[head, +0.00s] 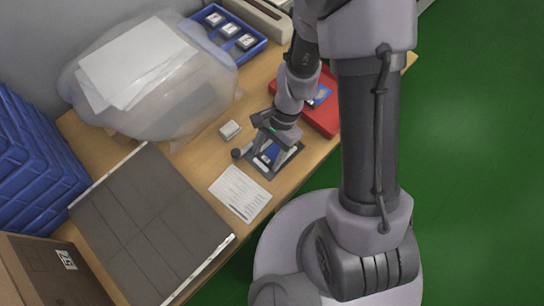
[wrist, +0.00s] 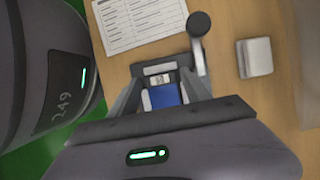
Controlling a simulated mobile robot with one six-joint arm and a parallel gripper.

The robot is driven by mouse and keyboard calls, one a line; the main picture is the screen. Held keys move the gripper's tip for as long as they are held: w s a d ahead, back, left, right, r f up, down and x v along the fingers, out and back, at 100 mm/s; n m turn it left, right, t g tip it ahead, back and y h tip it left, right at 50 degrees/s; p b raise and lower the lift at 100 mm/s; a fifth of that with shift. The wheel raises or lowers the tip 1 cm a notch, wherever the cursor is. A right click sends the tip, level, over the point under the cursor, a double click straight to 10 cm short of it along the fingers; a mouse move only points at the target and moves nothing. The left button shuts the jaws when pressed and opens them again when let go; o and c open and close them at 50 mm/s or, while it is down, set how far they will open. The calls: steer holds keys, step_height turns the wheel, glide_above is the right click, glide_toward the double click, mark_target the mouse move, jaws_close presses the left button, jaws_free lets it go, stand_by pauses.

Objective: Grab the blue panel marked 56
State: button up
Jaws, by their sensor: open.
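The blue panel (wrist: 165,95) sits in a dark fixture (wrist: 158,68) on the wooden table. A pale label with small dark marks shows on the panel's upper part, too small to read. In the head view the panel (head: 271,152) is partly hidden by my gripper. My gripper (wrist: 163,88) is open above the fixture, with one finger on either side of the panel. I cannot tell whether the fingers touch it. A lever with a round black knob (wrist: 199,24) rises beside the fixture; in the head view the knob (head: 236,153) is just left of my gripper.
A printed sheet (head: 240,193) and a small white box (head: 230,130) lie close by. A red tray (head: 322,118) is behind my wrist. A blue tray (head: 256,47), a bulging clear bag (head: 190,100), a grey board (head: 150,225), blue crates (head: 35,160) and a cardboard box (head: 45,275) fill the table.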

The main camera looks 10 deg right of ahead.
steer(key=c, duration=1.1)
